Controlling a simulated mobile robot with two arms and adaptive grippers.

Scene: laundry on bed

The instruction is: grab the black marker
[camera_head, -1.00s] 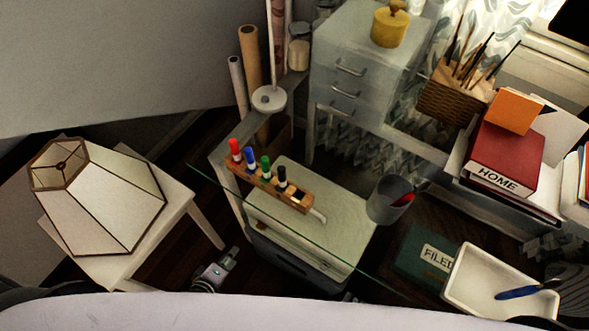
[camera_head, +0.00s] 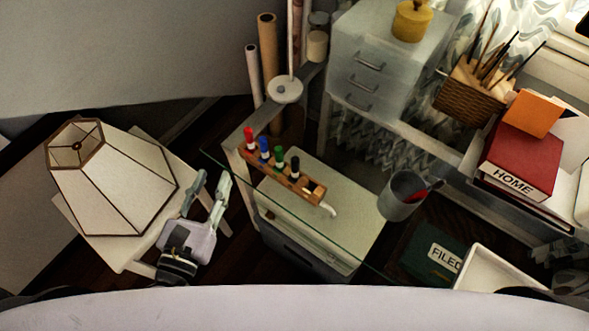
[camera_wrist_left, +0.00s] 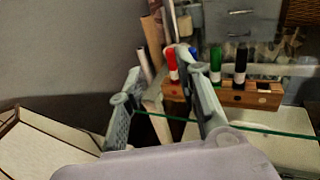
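The black marker (camera_head: 295,167) stands upright at the right end of the row of markers in a wooden holder (camera_head: 312,189) on the glass-topped desk. Red (camera_head: 249,138), blue (camera_head: 264,149) and green (camera_head: 279,158) markers stand to its left. In the left wrist view the black marker (camera_wrist_left: 240,64) shows right of the fingers, beyond the green one. My left gripper (camera_head: 211,186) is open and empty, left of the desk and apart from the holder. One finger overlaps the blue marker in the wrist view. My right gripper is not in view.
A lampshade (camera_head: 112,185) sits on a white table left of my left gripper. The glass edge (camera_head: 230,177) runs in front of the holder. A grey cup (camera_head: 398,197) stands right of it; a white drawer unit (camera_head: 372,62) is behind.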

